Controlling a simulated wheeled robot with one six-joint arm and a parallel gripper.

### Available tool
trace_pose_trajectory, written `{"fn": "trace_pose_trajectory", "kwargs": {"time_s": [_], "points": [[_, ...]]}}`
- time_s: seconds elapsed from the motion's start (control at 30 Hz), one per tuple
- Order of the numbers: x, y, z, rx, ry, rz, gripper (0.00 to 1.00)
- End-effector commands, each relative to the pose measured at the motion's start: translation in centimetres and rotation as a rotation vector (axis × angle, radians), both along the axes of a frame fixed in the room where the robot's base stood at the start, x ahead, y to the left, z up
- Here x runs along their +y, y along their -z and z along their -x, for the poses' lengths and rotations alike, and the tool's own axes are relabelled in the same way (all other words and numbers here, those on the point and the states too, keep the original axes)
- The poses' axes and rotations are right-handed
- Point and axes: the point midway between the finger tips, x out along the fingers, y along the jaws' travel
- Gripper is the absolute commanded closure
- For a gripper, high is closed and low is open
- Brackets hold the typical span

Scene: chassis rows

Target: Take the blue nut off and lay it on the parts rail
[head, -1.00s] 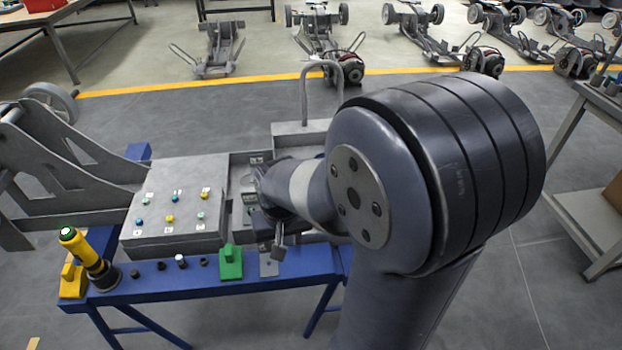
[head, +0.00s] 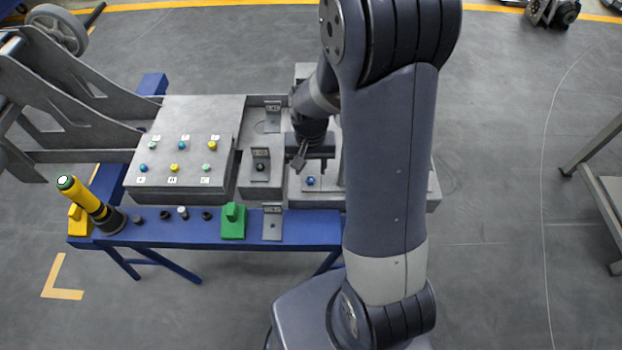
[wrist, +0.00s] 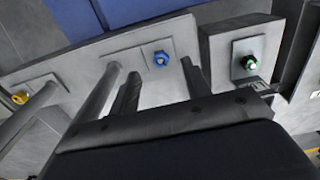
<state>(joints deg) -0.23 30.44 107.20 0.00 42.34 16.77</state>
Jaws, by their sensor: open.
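The blue nut (head: 310,181) sits on a pale plate on the grey chassis block (head: 418,196). In the wrist view the blue nut (wrist: 161,58) shows just beyond the fingertips, between their lines. My gripper (head: 308,162) hangs over that block close to the nut. Its two dark fingers (wrist: 159,70) are apart with nothing between them, and I see no contact with the nut. The blue rail (head: 300,231), which looks like the parts rail, runs along the front; part of it is behind my arm.
A green nut (wrist: 249,62) and a yellow nut (wrist: 20,98) sit on either side. A button panel (head: 195,120) stands left. The rail carries a green block (head: 233,222), a grey bracket (head: 272,223), small dark parts and a yellow-black tool (head: 88,202). The rail's right part looks bare.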

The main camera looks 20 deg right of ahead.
Motion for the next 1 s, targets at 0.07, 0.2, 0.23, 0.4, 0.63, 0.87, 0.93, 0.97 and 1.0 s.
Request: {"fn": "trace_pose_trajectory", "kwargs": {"time_s": [0.07, 0.2, 0.23, 0.4, 0.63, 0.87, 0.93, 0.97, 1.0], "points": [[-0.1, 0.9, 0.0, 0.004, 0.0, 0.0, 0.55], [-0.1, 2.9, 0.0, 0.006, 0.0, 0.0, 0.55], [-0.1, 3.3, -0.1, 0.004, 0.0, 0.0, 0.55], [-0.1, 4.7, -0.1, 0.002, 0.0, 0.0, 0.55], [-0.1, 4.9, -0.2, 0.0, 0.0, 0.0, 0.55], [-0.1, 4.8, -0.2, 0.0, 0.0, 0.0, 0.71], [-0.1, 4.8, -0.2, 0.0, 0.0, 0.0, 0.77], [-0.1, 4.8, -0.2, 0.0, 0.0, 0.0, 0.79], [-0.1, 4.8, -0.2, 0.0, 0.0, 0.0, 0.82]]}}
